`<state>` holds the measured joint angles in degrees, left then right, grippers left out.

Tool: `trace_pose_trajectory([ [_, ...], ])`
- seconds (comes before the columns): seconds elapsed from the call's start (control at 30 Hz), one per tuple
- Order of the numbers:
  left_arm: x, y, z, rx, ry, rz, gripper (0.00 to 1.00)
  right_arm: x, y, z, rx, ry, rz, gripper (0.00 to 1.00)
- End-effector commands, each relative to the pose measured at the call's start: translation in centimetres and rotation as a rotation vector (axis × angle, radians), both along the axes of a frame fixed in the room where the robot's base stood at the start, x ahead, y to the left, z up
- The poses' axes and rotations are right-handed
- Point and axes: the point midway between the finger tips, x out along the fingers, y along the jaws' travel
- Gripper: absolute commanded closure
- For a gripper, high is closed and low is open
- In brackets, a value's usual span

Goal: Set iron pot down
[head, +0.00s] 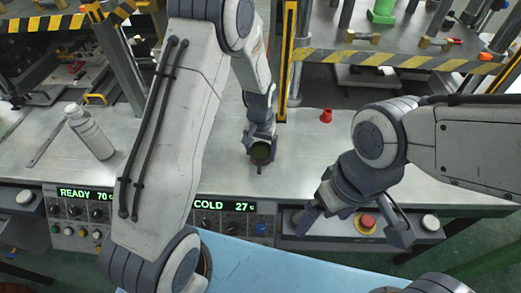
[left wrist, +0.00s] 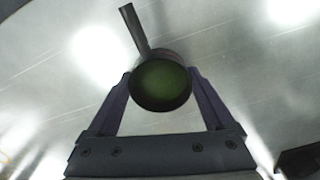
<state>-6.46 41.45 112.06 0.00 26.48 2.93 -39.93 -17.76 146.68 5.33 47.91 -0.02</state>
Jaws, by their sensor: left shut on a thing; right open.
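The iron pot (head: 261,153) is a small dark round pot with a greenish inside and a straight handle. My left gripper (head: 262,137) is shut on it over the middle of the metal worktop (head: 225,170). In the left wrist view the pot (left wrist: 161,86) sits between the two fingers (left wrist: 161,95), one on each side, and its handle points up and left. The pot is at or close above the worktop; I cannot tell whether its base touches. My right gripper (head: 353,228) is open and empty, in front of the worktop's front edge at the right.
A whitish bottle (head: 90,132) stands at the left of the worktop. Control panels with green displays (head: 225,206) line the front edge. The worktop around the pot is clear.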

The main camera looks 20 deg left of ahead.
Motion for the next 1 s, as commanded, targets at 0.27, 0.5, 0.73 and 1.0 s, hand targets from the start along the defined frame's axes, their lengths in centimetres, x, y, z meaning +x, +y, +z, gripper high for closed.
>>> trace_pose_trajectory([
  [0.27,0.0,0.0,-0.2,0.000,0.000,0.000,0.00,0.0,0.0,-0.2,0.000,0.000,0.000,0.00],
  [0.5,0.0,0.0,0.2,0.000,-0.001,0.000,0.00,0.0,0.0,0.1,0.000,0.000,0.000,0.00],
  [0.73,0.2,0.0,3.5,0.000,-0.007,0.000,0.00,0.0,0.0,-0.7,0.000,0.000,0.000,0.00],
  [1.0,0.1,0.0,9.2,0.000,-0.007,0.000,0.00,0.0,0.0,-1.3,0.000,0.000,0.000,0.00],
])
